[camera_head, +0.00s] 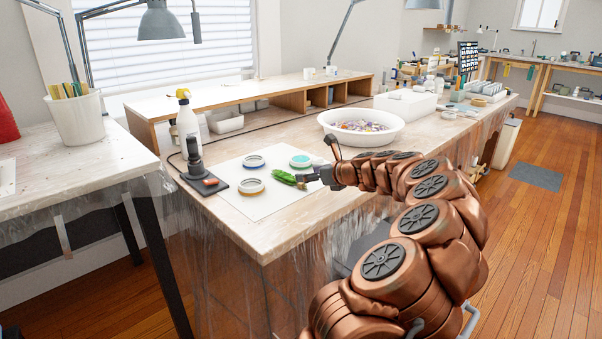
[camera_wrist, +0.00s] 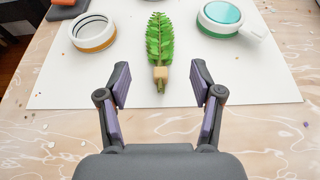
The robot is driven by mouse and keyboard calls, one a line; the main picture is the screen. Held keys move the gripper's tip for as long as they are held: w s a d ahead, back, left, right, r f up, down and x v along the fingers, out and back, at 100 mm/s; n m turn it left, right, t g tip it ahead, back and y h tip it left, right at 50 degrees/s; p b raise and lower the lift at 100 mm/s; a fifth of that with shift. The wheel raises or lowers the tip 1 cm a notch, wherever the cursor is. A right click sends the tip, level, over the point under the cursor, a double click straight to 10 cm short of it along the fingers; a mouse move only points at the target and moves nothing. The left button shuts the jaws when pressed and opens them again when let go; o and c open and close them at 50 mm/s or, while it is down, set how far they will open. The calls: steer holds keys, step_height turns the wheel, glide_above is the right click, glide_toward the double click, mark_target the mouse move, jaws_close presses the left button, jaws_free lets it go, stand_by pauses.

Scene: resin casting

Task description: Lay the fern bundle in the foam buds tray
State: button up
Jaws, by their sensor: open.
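The fern bundle (camera_head: 285,177) is a green frond lying on a white sheet. In the wrist view the fern bundle (camera_wrist: 160,38) points away from me, with a tan wrap around its stem at the near end. My gripper (camera_head: 314,176) is low over the sheet, at the stem end. In the wrist view my gripper (camera_wrist: 161,83) is open, its fingers on either side of the stem end, with visible gaps. A white oval tray (camera_head: 343,139) holding many small coloured pieces, seemingly the foam buds tray, stands behind and to the right of the fern.
Round moulds with blue (camera_head: 253,161), ochre (camera_head: 250,186) and teal (camera_head: 300,160) colouring surround the fern on the white sheet (camera_head: 268,208). A dark board (camera_head: 220,188) and a spray bottle (camera_head: 187,125) stand left. A raised wooden shelf (camera_head: 290,88) runs behind.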

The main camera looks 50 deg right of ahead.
steer(key=shift+v, duration=1.35)
steer(key=shift+w+a, duration=0.1)
